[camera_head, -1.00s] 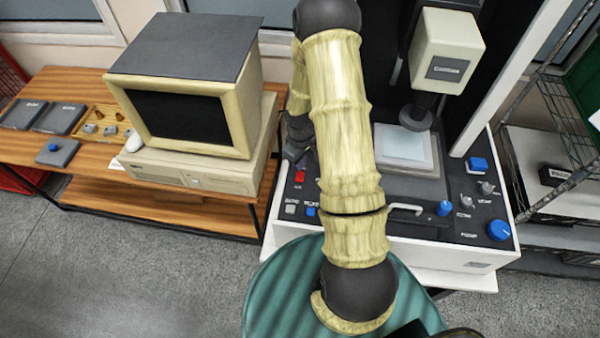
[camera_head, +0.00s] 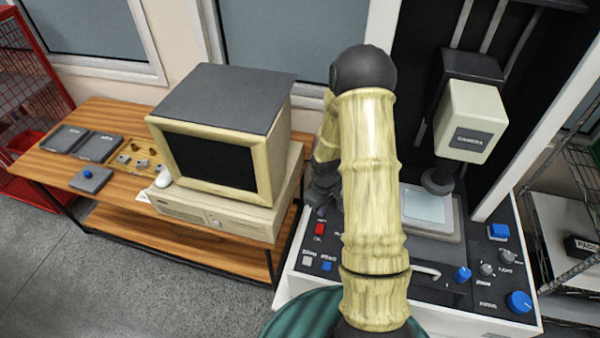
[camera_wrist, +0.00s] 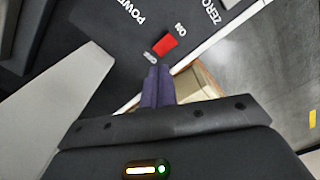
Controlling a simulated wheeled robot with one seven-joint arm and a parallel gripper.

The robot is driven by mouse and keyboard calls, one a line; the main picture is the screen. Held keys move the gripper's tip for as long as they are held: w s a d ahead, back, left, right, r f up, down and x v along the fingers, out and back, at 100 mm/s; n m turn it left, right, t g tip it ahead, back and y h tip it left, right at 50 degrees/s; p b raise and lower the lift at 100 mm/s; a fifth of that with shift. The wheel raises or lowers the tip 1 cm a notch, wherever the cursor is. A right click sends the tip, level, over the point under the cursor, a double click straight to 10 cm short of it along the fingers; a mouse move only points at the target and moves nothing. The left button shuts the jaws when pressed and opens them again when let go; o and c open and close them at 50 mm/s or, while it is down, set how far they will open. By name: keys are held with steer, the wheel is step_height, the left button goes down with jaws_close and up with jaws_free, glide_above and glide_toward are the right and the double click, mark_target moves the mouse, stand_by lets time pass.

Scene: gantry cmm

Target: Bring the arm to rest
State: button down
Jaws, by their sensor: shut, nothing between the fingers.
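My arm (camera_head: 372,190) rises in front of the measuring machine in the head view, bent at the dark elbow joint at the top. My gripper (camera_head: 322,192) is partly hidden behind the arm, over the machine's left side. In the wrist view my gripper (camera_wrist: 158,75) is shut, its two dark fingers together with nothing between them. The fingertips are close to a red switch (camera_wrist: 166,44) marked ON in the picture. The same red switch (camera_head: 320,230) shows on the machine's panel in the head view. I cannot tell whether the fingers touch the panel.
The machine (camera_head: 440,310) has a camera head (camera_head: 470,122), a stage and several blue and grey knobs. A wooden desk (camera_head: 125,222) with a monitor (camera_head: 215,135) stands to the left. A wire shelf (camera_head: 575,190) stands at the right. Grey floor (camera_head: 120,290) is open at lower left.

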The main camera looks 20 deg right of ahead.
steer(key=shift+r, duration=0.1)
steer(key=s+a+r+m+t+b, duration=0.1)
steer(key=s+a+r+m+b, duration=0.1)
steer(key=s+r, duration=0.4)
steer(key=s+a+r+m+t+b, duration=0.1)
steer(key=s+a+r+m+b, duration=0.2)
steer(key=s+a+r, duration=0.3)
step_height(320, 180, up, 3)
steer(key=shift+s+a+f+t+b, duration=0.1)
steer(key=shift+s+a+t+b, duration=0.15)
steer(key=shift+a+b, duration=0.5)
stand_by(0.4)
